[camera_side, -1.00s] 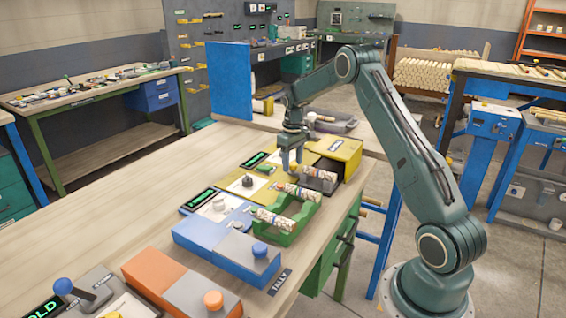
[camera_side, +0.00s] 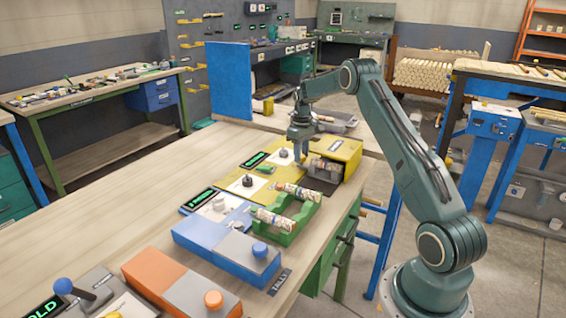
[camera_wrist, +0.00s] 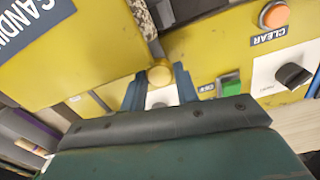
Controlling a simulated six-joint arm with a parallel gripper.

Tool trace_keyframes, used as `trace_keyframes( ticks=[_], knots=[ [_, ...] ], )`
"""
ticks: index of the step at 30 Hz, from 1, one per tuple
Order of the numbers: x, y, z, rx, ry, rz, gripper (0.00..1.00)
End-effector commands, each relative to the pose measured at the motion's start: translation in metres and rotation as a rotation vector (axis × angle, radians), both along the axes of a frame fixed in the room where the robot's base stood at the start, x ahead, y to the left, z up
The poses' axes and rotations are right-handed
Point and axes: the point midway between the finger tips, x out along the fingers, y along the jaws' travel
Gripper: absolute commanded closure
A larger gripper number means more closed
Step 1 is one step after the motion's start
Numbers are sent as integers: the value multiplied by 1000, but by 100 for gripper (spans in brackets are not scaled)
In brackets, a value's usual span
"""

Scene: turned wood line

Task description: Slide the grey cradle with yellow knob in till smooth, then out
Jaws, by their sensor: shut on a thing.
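The yellow sanding station (camera_side: 347,150) stands at the far end of the workbench. The grey cradle (camera_side: 320,184) sits at its opening and carries a speckled turned piece (camera_side: 325,168), which is partly under the housing. In the wrist view the yellow knob (camera_wrist: 159,75) sits between the fingertips of my gripper (camera_wrist: 160,82). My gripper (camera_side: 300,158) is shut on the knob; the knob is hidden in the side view. The end of the speckled piece (camera_wrist: 142,17) shows at the top of the wrist view. How smooth it is cannot be told.
A green rack (camera_side: 285,238) with turned pieces stands nearer, beside a blue unit (camera_side: 215,238) and an orange unit (camera_side: 165,268).

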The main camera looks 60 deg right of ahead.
Motion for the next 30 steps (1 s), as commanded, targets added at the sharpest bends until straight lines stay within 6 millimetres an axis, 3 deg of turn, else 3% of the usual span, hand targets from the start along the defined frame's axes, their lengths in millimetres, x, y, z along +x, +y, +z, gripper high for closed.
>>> trace_keyframes(
  ticks=[12,26,27,30],
  knots=[
    [1,-45,1,-5,-6,-2,100],
    [1,-56,2,-10,-10,-4,100],
    [0,-56,2,-10,-10,-5,66],
    [0,-56,2,-8,-9,-5,48]
  ],
)
